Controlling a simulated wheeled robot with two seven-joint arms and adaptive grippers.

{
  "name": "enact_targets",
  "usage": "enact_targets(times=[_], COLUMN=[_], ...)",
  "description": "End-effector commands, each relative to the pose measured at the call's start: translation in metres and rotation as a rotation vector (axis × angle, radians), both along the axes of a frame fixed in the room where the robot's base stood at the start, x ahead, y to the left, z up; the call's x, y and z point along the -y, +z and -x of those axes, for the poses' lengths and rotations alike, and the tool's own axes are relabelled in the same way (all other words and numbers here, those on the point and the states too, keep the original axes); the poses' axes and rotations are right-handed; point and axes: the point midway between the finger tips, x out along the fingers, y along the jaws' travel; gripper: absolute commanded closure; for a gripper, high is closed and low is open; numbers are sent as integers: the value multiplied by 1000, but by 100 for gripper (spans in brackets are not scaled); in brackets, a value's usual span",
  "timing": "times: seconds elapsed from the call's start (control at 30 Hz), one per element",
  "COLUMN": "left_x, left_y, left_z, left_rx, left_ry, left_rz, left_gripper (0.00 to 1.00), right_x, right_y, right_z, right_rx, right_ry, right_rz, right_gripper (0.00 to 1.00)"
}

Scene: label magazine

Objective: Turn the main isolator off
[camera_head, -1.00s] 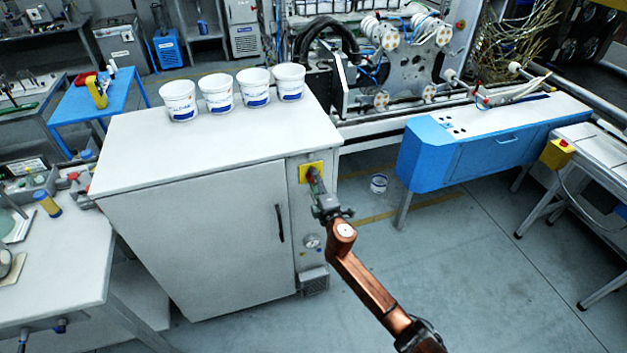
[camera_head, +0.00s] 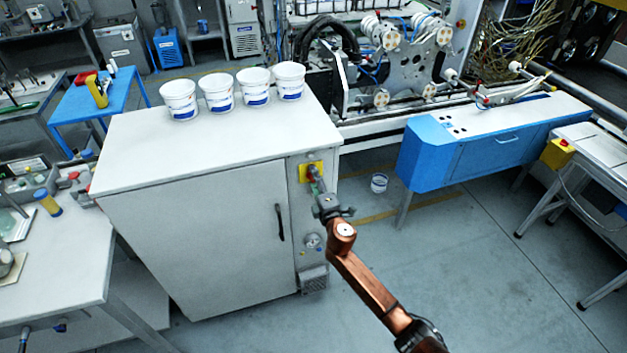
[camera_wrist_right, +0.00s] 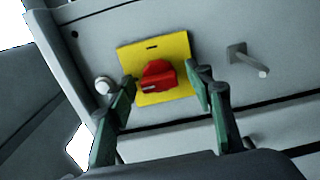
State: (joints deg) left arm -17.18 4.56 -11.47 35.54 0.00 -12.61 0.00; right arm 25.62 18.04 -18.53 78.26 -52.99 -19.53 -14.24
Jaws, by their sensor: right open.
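The main isolator is a red rotary knob (camera_wrist_right: 159,76) on a yellow plate (camera_wrist_right: 183,45), mounted on the narrow panel of the grey-white cabinet (camera_head: 200,225). In the head view the yellow plate (camera_head: 305,174) shows, with the knob mostly behind my right gripper (camera_head: 316,178). In the right wrist view my right gripper (camera_wrist_right: 162,88) is open, with one green-padded finger on each side of the red knob. I cannot tell whether either finger touches it. My left gripper is not in view.
A round button (camera_wrist_right: 104,85) and a protruding peg (camera_wrist_right: 248,60) flank the plate in the wrist view. Several white tubs (camera_head: 218,93) stand on the cabinet top. A blue-fronted machine unit (camera_head: 480,150) is to the right. Open floor (camera_head: 420,270) lies in front.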

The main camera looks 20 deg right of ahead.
Motion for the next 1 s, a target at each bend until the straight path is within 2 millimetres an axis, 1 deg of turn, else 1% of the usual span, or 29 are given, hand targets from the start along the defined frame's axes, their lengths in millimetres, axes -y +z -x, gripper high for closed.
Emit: enact_targets(times=[0.2, 0.27, 0.33, 0.47, 0.6, 0.7, 0.83, 1.0], left_x=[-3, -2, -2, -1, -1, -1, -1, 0], left_y=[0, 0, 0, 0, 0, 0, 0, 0], left_z=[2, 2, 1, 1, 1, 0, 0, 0], left_rx=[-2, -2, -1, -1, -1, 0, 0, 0], left_ry=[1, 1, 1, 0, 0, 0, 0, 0], left_rz=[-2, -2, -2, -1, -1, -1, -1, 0], left_gripper=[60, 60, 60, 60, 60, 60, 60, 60], right_x=[0, 1, 1, 2, 2, 3, 4, 4], right_y=[1, 0, 0, -1, -1, -1, -1, 0], right_z=[1, 5, 13, 35, 66, 86, 105, 118], right_rx=[1, 1, 1, 0, 0, -1, -1, -1], right_ry=[0, -1, 0, 0, 1, 0, 0, 0], right_rz=[-1, 0, 1, 1, -1, -1, -1, -1], right_gripper=[52, 52, 52, 52, 52, 52, 52, 52])
